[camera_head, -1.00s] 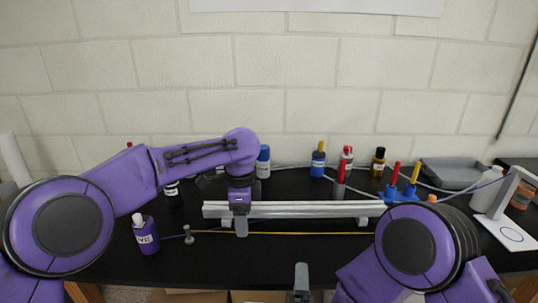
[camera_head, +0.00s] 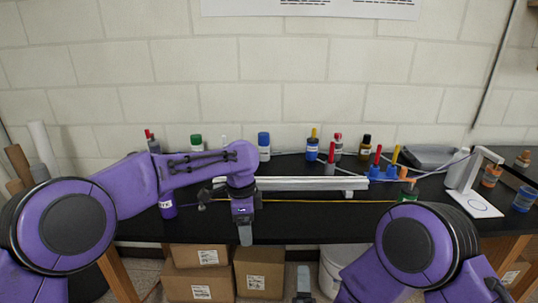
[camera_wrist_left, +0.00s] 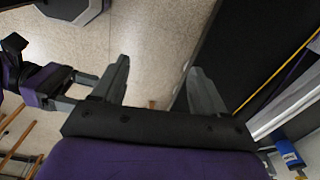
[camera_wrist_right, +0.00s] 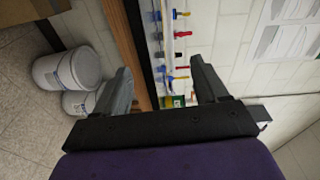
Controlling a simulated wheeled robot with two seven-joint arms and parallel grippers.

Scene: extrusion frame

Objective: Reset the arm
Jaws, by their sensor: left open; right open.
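My left gripper (camera_head: 244,232) hangs in front of the black table's front edge in the head view, pointing down. In the left wrist view its two fingers (camera_wrist_left: 155,88) are apart with nothing between them. My right gripper (camera_head: 303,283) shows low in the middle of the head view, below the table edge; the rest is hidden by my right arm. In the right wrist view its fingers (camera_wrist_right: 160,85) are apart and empty. The silver extrusion bar (camera_head: 310,184) lies on the table, behind my left gripper and apart from it.
The black table (camera_head: 300,226) holds several bottles along the back, blue holders with red and yellow tools (camera_head: 376,170), a grey tray (camera_head: 430,155) and a white stand (camera_head: 470,188). Cardboard boxes (camera_head: 259,272) and white buckets (camera_wrist_right: 67,70) stand below. The space before the table is free.

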